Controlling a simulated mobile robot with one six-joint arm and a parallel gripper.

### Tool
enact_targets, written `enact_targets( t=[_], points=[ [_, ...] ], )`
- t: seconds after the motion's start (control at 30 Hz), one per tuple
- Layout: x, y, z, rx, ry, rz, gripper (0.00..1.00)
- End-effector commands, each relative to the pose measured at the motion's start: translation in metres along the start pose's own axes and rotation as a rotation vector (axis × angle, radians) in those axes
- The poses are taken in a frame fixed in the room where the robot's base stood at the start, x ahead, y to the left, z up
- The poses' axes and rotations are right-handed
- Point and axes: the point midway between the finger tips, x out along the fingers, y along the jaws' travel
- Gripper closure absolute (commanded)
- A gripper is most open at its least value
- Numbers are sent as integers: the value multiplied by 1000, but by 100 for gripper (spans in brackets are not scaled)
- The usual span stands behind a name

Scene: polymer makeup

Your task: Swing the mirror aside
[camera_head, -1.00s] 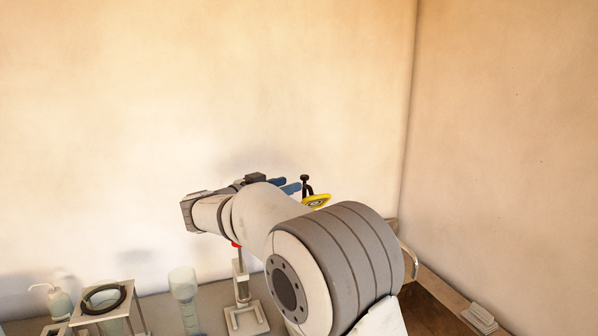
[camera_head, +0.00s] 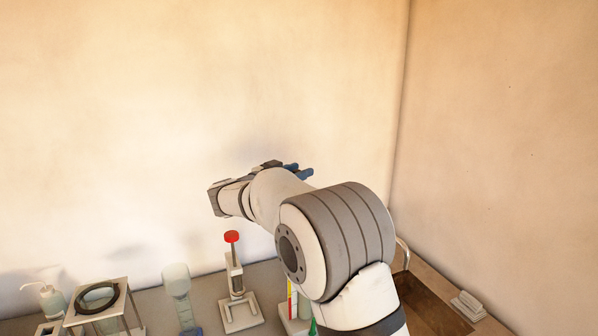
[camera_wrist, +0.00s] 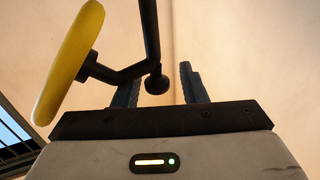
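The mirror (camera_wrist: 72,58), a disc with a yellow rim, shows at the left of the wrist view, tilted nearly edge-on. A black bent rod (camera_wrist: 125,73) with a round black knob joins it. My gripper (camera_wrist: 160,80) has its two dark blue fingers apart. The black knob appears between the fingers in the picture; I cannot tell whether they touch it. In the head view my gripper (camera_head: 300,170) reaches toward the back wall, its blue fingers pointing right. The mirror is not visible there.
A stand with a red knob (camera_head: 232,237) is on the bench, left of my arm. Further left are a pale cylinder (camera_head: 176,281), a frame with a black ring (camera_head: 98,296) and a squeeze bottle (camera_head: 50,300). A sink (camera_head: 432,300) lies right.

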Motion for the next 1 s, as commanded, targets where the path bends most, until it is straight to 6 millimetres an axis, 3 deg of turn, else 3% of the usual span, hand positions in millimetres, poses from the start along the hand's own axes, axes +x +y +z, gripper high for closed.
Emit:
enact_targets(
  t=[0.47, 0.73, 1.0],
  points=[
    [-1, -1, -1, 1, 1, -3, 100],
    [4, 5, -1, 1, 1, -5, 100],
    [-5, -4, 2, 5, 0, -28, 100]
  ],
)
